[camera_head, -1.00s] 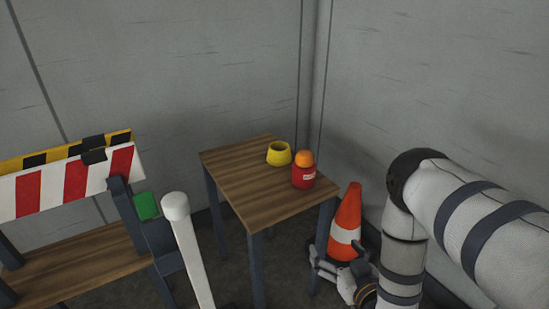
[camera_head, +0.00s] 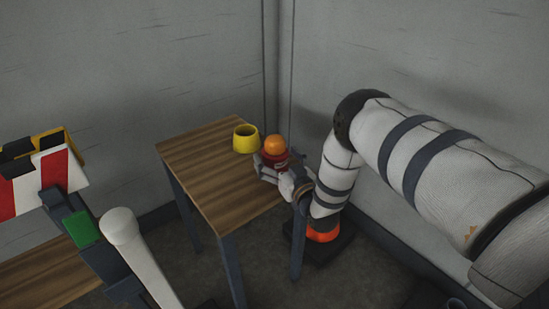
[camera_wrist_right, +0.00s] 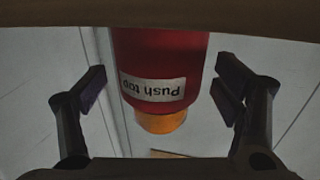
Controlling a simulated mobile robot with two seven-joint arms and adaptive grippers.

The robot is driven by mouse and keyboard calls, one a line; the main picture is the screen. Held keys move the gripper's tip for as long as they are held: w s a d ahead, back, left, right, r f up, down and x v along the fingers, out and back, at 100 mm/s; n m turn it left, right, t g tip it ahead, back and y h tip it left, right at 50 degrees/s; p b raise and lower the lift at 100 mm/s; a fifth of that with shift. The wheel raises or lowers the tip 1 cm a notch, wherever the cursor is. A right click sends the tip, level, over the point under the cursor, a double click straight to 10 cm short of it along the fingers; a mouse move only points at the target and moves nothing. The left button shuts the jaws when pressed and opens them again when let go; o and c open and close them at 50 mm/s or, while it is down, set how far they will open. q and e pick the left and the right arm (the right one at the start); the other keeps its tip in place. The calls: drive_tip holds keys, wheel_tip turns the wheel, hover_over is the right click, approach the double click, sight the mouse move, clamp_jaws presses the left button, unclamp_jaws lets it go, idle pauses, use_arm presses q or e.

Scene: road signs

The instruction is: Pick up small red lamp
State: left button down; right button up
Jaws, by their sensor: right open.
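The small red lamp (camera_head: 274,146) has a red body and an orange top, and stands upright near the right edge of the wooden table. In the right wrist view the lamp (camera_wrist_right: 160,66) appears upside down, with a "Push top" label, between the two fingers. My right gripper (camera_head: 272,166) is open around the lamp's body, coming from the right; in the right wrist view a gap shows on each side between the fingers (camera_wrist_right: 160,88) and the lamp. The gripper hides part of the lamp's lower body in the head view. My left gripper is not in view.
A yellow ring-shaped object (camera_head: 246,138) stands close to the left of the lamp on the wooden table (camera_head: 200,170). An orange cone (camera_head: 322,232) is mostly hidden behind my right arm. A striped barrier (camera_head: 50,175) and a white post (camera_head: 122,228) are at left.

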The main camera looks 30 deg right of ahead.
sight(275, 144)
drive_tip(key=shift+w+d+f, duration=0.1)
drive_tip(key=shift+w+f, duration=0.05)
drive_tip(key=shift+w, duration=0.55)
drive_tip(key=c, duration=1.5)
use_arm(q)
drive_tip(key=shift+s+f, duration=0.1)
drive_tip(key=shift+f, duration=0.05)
